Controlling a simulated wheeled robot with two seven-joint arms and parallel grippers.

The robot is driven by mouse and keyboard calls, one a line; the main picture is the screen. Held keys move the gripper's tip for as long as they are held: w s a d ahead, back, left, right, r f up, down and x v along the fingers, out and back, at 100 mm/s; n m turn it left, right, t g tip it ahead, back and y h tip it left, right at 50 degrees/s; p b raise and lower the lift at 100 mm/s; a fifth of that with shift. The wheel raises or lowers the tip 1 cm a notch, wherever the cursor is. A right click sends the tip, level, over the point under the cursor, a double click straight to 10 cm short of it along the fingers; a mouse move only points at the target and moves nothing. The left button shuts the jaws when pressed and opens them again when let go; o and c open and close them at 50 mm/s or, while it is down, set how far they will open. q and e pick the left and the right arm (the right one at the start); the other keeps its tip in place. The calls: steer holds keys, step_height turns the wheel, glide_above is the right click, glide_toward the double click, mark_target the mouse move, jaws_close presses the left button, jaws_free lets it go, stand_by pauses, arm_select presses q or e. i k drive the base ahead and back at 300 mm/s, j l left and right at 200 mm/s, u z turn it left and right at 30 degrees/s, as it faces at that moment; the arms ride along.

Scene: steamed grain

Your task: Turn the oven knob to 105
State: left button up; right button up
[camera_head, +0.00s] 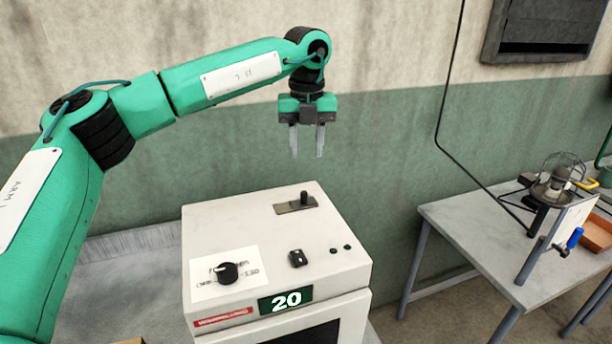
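The oven (270,228) is a pale box seen from above in the head view. Its black knob (229,272) sits on a white label at the left of the top face, with a light pointer mark toward the upper left. A green display (286,300) on the front edge reads 20. My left gripper (306,154) hangs pointing down behind and above the oven, fingers apart, with nothing between them. It is well away from the knob. My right gripper is not in view.
A black lever (304,198) in a slot, a small switch (298,259) and two small dark buttons are also on the oven top. A grey table (470,240) at the right holds a wire-caged device (562,180) and an orange-brown box (597,234). A wall stands behind.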

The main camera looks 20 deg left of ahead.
mark_target(227, 273)
steer(key=k, duration=2)
